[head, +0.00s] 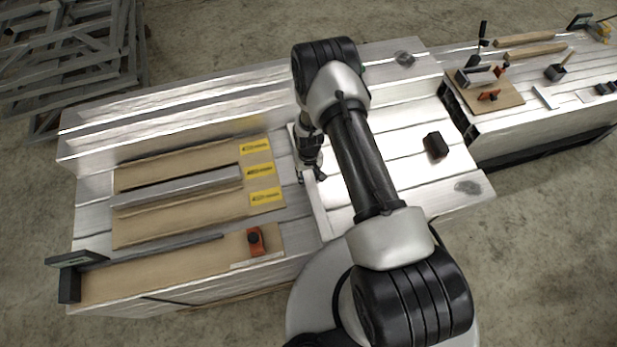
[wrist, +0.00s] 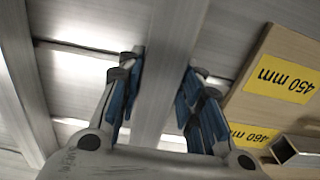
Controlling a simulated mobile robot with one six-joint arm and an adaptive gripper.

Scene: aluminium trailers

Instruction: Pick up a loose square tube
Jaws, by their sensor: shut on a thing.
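My gripper (head: 312,176) is over the middle of the workbench, pointing down. In the wrist view its blue-padded fingers (wrist: 160,88) stand on both sides of a long grey square tube (wrist: 172,50) and are shut on it. In the head view this tube (head: 319,212) lies beside the wooden boards, partly hidden by my gripper and arm. Whether it touches the bench top I cannot tell. Another grey square tube (head: 180,188) lies on a board at the left; its open end shows in the wrist view (wrist: 292,150).
The boards carry yellow labels (head: 261,170); one reads 450 mm (wrist: 282,77). An orange-and-black clamp (head: 256,241) is at the front board. A black block (head: 435,145) sits on the bench's right part. A second bench (head: 540,100) with tools stands at the right. Metal frames (head: 75,60) are at the back left.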

